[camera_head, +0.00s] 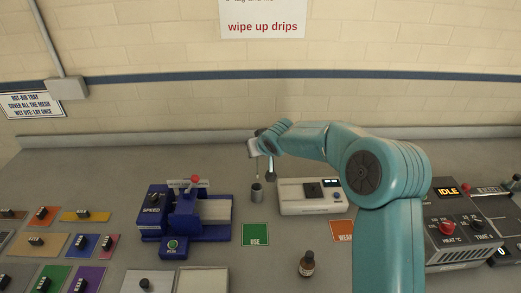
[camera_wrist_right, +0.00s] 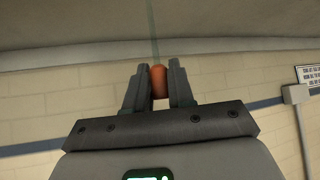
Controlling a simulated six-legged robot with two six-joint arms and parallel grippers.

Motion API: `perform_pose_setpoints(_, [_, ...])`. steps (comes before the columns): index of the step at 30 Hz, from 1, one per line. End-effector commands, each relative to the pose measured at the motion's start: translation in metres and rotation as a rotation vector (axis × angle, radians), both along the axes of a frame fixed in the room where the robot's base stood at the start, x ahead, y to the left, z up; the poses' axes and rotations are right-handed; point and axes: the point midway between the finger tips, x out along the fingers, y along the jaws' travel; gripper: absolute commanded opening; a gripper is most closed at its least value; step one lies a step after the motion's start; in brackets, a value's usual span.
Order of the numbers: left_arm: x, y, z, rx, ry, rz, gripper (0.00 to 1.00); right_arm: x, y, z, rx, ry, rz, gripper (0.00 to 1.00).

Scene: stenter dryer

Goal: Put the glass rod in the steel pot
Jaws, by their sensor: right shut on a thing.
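My right gripper (camera_head: 257,148) is at the end of the teal arm, above the counter near the middle of the head view. In the right wrist view its two dark fingers (camera_wrist_right: 157,76) are shut on the orange end (camera_wrist_right: 158,82) of the glass rod. The thin, pale rod (camera_wrist_right: 154,35) runs out past the fingertips. In the head view the rod (camera_head: 257,169) hangs roughly upright below the gripper. The small grey steel pot (camera_head: 257,194) stands on the counter under it. I cannot tell whether the rod's lower tip is inside the rim. My left gripper is out of view.
A blue machine (camera_head: 195,213) stands left of the pot, and a white device (camera_head: 312,204) stands right. A control box with a lit IDLE display (camera_head: 449,191) is at the right. The back wall is close.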

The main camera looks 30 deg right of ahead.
Motion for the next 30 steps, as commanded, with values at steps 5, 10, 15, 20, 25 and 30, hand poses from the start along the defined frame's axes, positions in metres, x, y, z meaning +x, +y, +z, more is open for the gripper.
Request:
perform_pose_setpoints(5, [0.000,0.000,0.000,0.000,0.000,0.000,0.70,-0.005,0.007,0.003,-0.027,-0.031,0.062,0.00])
perform_pose_setpoints(10, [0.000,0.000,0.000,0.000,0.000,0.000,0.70,-0.005,0.007,0.003,-0.026,-0.032,0.063,0.00])
perform_pose_setpoints(15, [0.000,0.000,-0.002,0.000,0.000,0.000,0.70,-0.005,0.007,0.003,-0.026,-0.032,0.061,0.00])
perform_pose_setpoints(20, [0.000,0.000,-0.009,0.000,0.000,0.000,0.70,-0.005,0.007,0.001,-0.023,-0.033,0.059,0.00])
perform_pose_setpoints(25, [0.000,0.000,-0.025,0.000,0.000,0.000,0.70,-0.005,0.007,-0.014,-0.025,-0.031,0.059,0.00])
perform_pose_setpoints(30, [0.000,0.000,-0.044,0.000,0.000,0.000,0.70,-0.005,0.007,-0.032,-0.025,-0.031,0.059,0.00])
